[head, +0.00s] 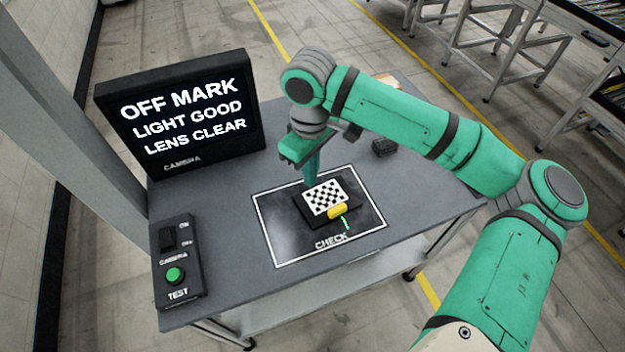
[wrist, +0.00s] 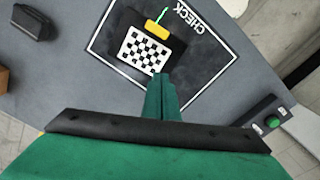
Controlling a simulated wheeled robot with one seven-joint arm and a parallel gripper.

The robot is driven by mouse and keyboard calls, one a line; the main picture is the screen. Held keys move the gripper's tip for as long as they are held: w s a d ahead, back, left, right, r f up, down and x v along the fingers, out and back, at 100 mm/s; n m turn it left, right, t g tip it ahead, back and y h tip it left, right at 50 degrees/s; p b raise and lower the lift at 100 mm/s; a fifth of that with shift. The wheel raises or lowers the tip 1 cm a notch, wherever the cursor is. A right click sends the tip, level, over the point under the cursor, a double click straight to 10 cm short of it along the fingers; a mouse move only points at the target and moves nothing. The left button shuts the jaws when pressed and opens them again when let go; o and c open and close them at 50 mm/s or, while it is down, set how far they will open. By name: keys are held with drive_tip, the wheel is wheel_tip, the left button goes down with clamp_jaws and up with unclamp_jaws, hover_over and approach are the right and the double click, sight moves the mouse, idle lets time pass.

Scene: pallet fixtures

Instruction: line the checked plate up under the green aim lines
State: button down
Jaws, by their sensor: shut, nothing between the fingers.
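The checked plate (head: 325,198) is a black-and-white board on a dark base with a yellow tab (head: 338,211). It lies inside the white-outlined CHECK square (head: 285,250) on the table. In the wrist view the checked plate (wrist: 146,52) lies just beyond my fingertips. A short green line (head: 345,222) shows by the yellow tab, and it also shows in the wrist view (wrist: 163,18); other aim lines are not visible. My gripper (head: 310,180) is shut and empty, pointing down at the plate's far edge. In the wrist view its fingers (wrist: 162,80) appear close to the plate; I cannot tell whether they touch.
A black screen (head: 183,112) reads OFF MARK, LIGHT GOOD, LENS CLEAR. A control box (head: 179,260) with a switch and green TEST button (head: 175,275) sits at the table's front left. A small black block (head: 384,147) stands behind on the right. The table's front right is clear.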

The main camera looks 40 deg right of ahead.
sight(323, 211)
wheel_tip(323, 211, down, 8)
drive_tip(key=shift+d+r, duration=0.1)
drive_tip(key=shift+s+d+f, duration=0.15)
drive_tip(key=shift+s, duration=0.35)
drive_tip(key=shift+s+d+f, duration=0.1)
drive_tip(key=shift+s+f, duration=0.05)
drive_tip(key=shift+s, duration=0.3)
drive_tip(key=shift+s+d, duration=0.2)
drive_tip(key=shift+s, duration=0.75)
